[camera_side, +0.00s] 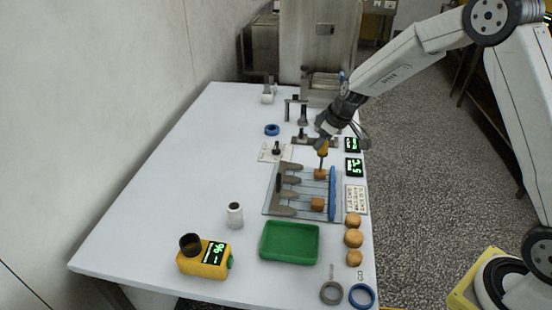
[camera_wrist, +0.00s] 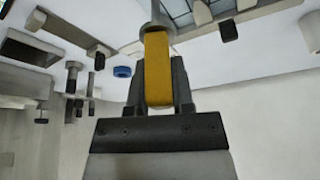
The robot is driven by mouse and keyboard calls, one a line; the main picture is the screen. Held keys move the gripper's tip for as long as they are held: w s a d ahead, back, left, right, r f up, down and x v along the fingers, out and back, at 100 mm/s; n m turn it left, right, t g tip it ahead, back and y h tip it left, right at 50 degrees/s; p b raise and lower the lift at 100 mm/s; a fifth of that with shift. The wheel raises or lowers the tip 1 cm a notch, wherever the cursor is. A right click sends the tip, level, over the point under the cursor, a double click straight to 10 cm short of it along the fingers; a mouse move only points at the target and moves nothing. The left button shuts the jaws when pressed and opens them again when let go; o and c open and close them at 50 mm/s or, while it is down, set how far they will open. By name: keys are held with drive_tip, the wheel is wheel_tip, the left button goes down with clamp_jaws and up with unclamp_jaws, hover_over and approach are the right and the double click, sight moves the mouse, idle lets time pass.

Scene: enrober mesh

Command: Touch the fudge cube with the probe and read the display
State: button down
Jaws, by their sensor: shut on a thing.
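My gripper (camera_side: 324,138) is shut on the yellow handle of the probe (camera_side: 323,149); the handle (camera_wrist: 158,72) also shows between both fingers in the wrist view. The probe points down over a brown fudge cube (camera_side: 320,174) on the mesh (camera_side: 303,190). Its tip is at or just above the cube; I cannot tell whether they touch. A second brown cube (camera_side: 317,204) sits nearer on the mesh. Two black displays with green characters, a farther one (camera_side: 352,144) and a nearer one (camera_side: 354,167), lie by the table's right edge. The nearer seems to show a 5; the farther is unreadable.
Brown forks (camera_side: 284,190) and a blue bar (camera_side: 332,193) lie on the mesh. Nearby are a green tray (camera_side: 290,258), several tan balls (camera_side: 353,238), a yellow device (camera_side: 204,265) with a display and a white bottle (camera_side: 235,215). The table's left side is clear.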

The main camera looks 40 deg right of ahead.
drive_tip(key=shift+r, duration=0.1)
idle(0.3)
drive_tip(key=shift+r, duration=3.9)
drive_tip(key=shift+a, duration=0.15)
